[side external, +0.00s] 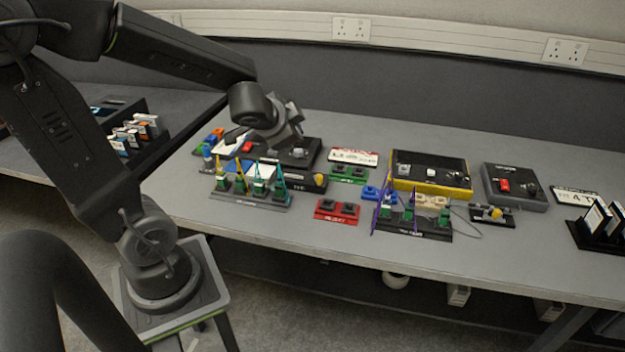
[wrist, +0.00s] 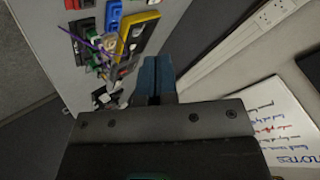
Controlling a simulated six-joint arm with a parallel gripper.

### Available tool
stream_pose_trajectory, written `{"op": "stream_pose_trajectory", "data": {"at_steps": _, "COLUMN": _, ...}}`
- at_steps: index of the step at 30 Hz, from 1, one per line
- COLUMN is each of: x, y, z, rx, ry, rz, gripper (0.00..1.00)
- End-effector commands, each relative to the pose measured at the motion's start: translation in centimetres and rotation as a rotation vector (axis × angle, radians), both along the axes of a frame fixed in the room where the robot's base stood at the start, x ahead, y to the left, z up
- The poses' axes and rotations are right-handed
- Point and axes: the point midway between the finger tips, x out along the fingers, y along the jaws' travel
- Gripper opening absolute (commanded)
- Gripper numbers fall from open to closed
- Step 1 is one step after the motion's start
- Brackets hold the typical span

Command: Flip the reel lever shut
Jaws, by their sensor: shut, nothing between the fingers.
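My gripper (side external: 298,138) hangs over the dark box (side external: 311,147) at the back left of the bench. Its blue fingers (wrist: 157,78) are together in the wrist view, with nothing seen between them. I cannot make out a reel lever for certain. The yellow-edged box (side external: 432,186) and the grey box (side external: 515,187) with a red switch (side external: 504,186) stand to the right, apart from my gripper. The yellow-edged box also shows in the wrist view (wrist: 138,32). My wrist hides part of the dark box.
Racks with green, yellow and purple cables (side external: 250,198) (side external: 412,227) stand along the front. A red block (side external: 337,210) and a green block (side external: 348,175) lie between. A notes sheet (wrist: 285,125) is at right in the wrist view.

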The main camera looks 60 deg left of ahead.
Motion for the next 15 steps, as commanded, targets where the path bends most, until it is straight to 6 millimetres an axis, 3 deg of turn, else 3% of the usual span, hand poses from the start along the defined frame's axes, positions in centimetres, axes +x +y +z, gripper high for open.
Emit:
{"op": "stream_pose_trajectory", "data": {"at_steps": 3, "x": 1.5, "y": 2.4, "z": -2.3, "rx": 0.054, "ry": 0.025, "rz": -0.107, "gripper": 0.0}}
{"op": "stream_pose_trajectory", "data": {"at_steps": 7, "x": 2.2, "y": 4.1, "z": -5.2, "rx": 0.068, "ry": 0.068, "rz": -0.255, "gripper": 0.0}}
{"op": "stream_pose_trajectory", "data": {"at_steps": 15, "x": 1.1, "y": 5.7, "z": -11.1, "rx": -0.02, "ry": 0.181, "rz": -0.522, "gripper": 0.0}}
